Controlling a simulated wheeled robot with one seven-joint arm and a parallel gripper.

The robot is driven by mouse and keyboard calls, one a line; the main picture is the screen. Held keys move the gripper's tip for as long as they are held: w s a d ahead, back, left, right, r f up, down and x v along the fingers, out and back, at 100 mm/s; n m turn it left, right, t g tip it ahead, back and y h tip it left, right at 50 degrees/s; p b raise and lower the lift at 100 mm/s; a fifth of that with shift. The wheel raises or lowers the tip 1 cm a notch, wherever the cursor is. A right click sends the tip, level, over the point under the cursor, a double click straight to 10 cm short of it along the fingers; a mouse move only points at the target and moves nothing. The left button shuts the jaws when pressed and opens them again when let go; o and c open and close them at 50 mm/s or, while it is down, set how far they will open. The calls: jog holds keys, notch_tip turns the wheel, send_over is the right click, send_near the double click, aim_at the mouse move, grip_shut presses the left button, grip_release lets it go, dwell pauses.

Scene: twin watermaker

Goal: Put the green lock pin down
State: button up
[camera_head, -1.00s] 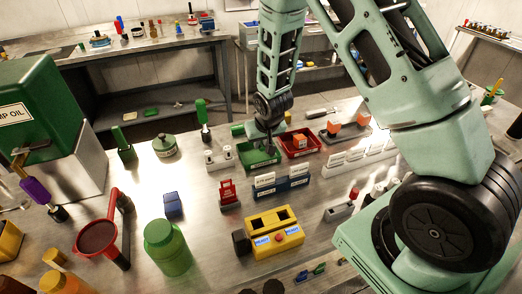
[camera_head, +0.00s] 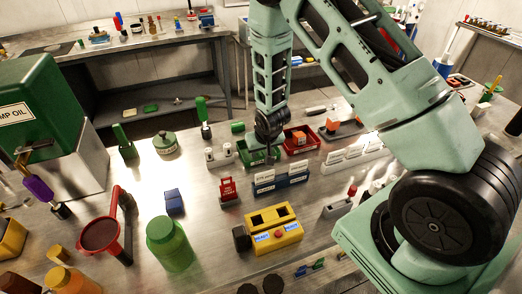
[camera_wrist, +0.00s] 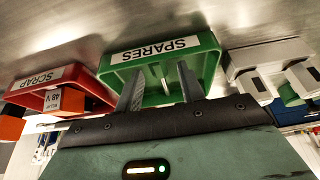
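The green tray marked SPARES (camera_head: 247,160) is on the bench, and its label shows in the wrist view (camera_wrist: 157,51). My gripper (camera_head: 271,152) points down at this tray. In the wrist view its two fingers (camera_wrist: 160,92) stand apart in front of the tray, with a gap between them. I see nothing clearly clamped in the gap; pale upright shapes show there against the tray. I cannot make out the green lock pin for sure. A small green cylinder (camera_head: 238,127) lies behind the tray, and a green round part (camera_wrist: 290,95) shows at a grey block.
The red SCRAP tray (camera_head: 303,141) with an orange block is right of the green tray. A grey block with white knobs (camera_head: 219,157) is on its left. A blue labelled rack (camera_head: 283,181) and a yellow box (camera_head: 275,232) stand nearer the camera.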

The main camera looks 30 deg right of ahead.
jog(key=d+b+v, duration=0.1)
jog(key=b+v, duration=0.1)
jog(key=v, duration=1)
jog(key=s+a+r+n+g+y, duration=0.1)
jog(key=s+a+r+n, duration=0.25)
jog(key=s+a, duration=0.35)
jog(key=s+a+r+n+g+y, duration=0.15)
jog(key=s+a+r, duration=0.35)
jog(key=a, duration=0.5)
jog(key=s+a+r+n+g, duration=0.1)
jog(key=s+r+n, duration=0.1)
jog(key=s, duration=0.5)
jog(key=s+a+r+n+g+h, duration=0.1)
jog(key=s+a+r+n, duration=0.1)
jog(key=s, duration=0.5)
jog(key=shift+a+r+n, duration=0.25)
jog(key=shift+a+n, duration=0.05)
jog(key=shift+n, duration=0.3)
